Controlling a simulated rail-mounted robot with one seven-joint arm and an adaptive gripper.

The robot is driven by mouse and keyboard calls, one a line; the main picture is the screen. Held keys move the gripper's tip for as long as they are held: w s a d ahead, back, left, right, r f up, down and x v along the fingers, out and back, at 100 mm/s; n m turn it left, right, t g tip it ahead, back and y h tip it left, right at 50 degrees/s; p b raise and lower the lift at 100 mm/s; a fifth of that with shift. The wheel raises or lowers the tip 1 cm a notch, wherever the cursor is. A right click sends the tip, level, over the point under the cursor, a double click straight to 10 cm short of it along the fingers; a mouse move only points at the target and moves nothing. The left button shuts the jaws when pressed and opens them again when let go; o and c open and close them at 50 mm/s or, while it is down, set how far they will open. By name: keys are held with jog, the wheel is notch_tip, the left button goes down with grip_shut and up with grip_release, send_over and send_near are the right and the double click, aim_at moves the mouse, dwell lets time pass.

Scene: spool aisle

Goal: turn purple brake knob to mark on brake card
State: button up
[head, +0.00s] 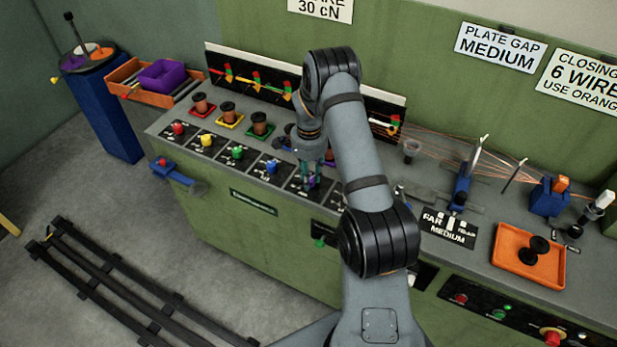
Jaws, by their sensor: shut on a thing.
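My gripper (312,178) reaches down over the row of knobs at the front of the bench. Its fingers are shut on the purple brake knob (311,183), of which only a little purple shows between them. The knob's pointer and most of its dial marks are hidden or too small to read. The brake card (320,8) is on the green wall at the top edge. Its upper line is cut off, ending in "KE", and its lower line reads "30 cN".
Red (178,128), yellow (206,140), green (237,153) and blue (270,167) knobs stand left of the gripper, with copper spools (228,113) behind. Thin wires (440,140) run rightward. An orange tray (528,256) lies right. My arm hides the bench's middle.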

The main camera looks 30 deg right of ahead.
jog(key=shift+s+a, duration=0.1)
jog(key=shift+a, duration=0.1)
jog(key=shift+c, duration=0.2)
jog(key=shift+d, duration=0.1)
jog(key=shift+c, duration=0.2)
jog(key=shift+f, duration=0.1)
jog(key=n+b, duration=0.2)
jog(key=shift+f+n, duration=0.1)
jog(key=shift+n, duration=0.3)
jog(key=shift+n+b, duration=1.5)
jog(key=shift+n, duration=0.9)
jog(key=o, duration=1.1)
jog(key=shift+r, duration=0.2)
jog(key=shift+c, duration=0.2)
jog(key=shift+o, duration=0.5)
